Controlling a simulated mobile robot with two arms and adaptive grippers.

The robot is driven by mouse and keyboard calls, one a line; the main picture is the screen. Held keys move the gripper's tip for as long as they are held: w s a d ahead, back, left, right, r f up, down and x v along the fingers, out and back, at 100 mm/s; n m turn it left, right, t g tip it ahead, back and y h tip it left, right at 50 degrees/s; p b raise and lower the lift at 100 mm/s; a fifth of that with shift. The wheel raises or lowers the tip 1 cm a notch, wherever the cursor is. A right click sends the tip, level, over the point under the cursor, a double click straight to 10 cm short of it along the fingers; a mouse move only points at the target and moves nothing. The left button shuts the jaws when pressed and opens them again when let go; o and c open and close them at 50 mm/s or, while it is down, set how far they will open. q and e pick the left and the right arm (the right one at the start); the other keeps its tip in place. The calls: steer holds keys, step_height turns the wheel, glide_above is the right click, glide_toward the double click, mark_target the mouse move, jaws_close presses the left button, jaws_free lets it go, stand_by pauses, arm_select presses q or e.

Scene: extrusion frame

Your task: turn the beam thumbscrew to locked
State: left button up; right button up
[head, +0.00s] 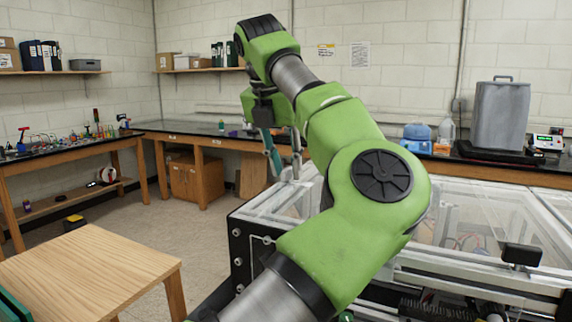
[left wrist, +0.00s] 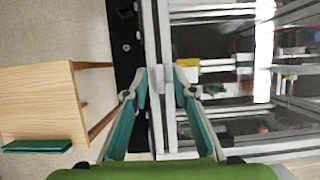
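The extrusion frame (head: 400,262) has pale metal bars, clear panels and a black end plate (head: 240,250) with round grey fittings. The beam thumbscrew cannot be made out in either view; my left arm hides much of the frame. My right gripper is not in view.
A wooden table (head: 100,268) stands left of the frame, with floor between them. A dark green flat object (left wrist: 37,146) is at its edge. A small black block (head: 521,254) sits on the frame's right part. Benches with clutter line the walls.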

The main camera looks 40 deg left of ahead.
arm_select(q)
steer(key=shift+r, duration=0.1)
steer(key=v, duration=1.2)
